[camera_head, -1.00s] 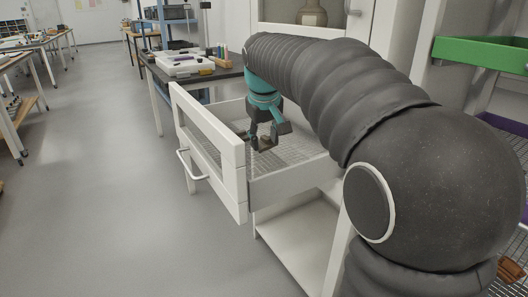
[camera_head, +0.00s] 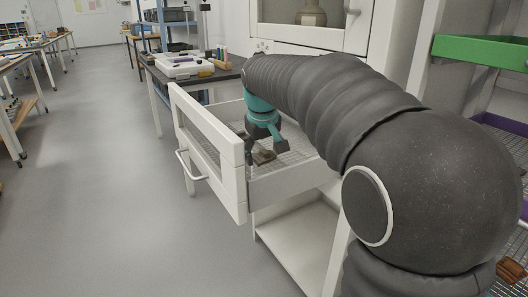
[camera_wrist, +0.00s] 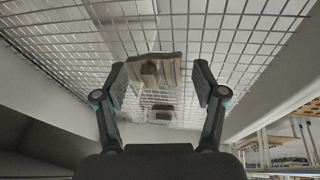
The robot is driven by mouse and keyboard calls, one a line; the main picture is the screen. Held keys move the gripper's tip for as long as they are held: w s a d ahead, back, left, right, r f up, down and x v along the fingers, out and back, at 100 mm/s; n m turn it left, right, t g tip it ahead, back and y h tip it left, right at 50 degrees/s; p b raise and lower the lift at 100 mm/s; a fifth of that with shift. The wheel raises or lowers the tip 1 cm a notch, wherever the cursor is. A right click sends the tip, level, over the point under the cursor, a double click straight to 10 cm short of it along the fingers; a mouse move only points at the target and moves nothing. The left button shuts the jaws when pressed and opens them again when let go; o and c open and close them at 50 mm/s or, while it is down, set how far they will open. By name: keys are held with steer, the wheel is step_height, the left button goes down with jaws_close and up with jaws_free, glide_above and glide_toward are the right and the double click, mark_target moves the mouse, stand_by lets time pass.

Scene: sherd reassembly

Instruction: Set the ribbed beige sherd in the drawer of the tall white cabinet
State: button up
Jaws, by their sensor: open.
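The ribbed beige sherd (camera_head: 264,157) lies in the open drawer (camera_head: 288,184) of the tall white cabinet, low at the mesh floor. In the wrist view the sherd (camera_wrist: 170,66) shows its brownish ribbed face, with the wire mesh around it. My gripper (camera_head: 265,149) reaches down into the drawer over the sherd. In the wrist view my gripper (camera_wrist: 160,80) is open, with one finger on each side of the sherd and a gap to each. Whether the sherd's whole underside touches the mesh is hard to tell.
The drawer's white front with its handle (camera_head: 192,165) stands left of my gripper. A jar (camera_head: 311,14) stands in the cabinet above. A dark-topped table (camera_head: 222,75) with a white case is behind. A green tray (camera_head: 480,52) is at right. The floor at left is clear.

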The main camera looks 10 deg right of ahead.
steer(key=shift+r, duration=0.1)
steer(key=p+v, duration=0.1)
steer(key=v, duration=1.1)
steer(key=shift+p, duration=0.4)
stand_by(0.5)
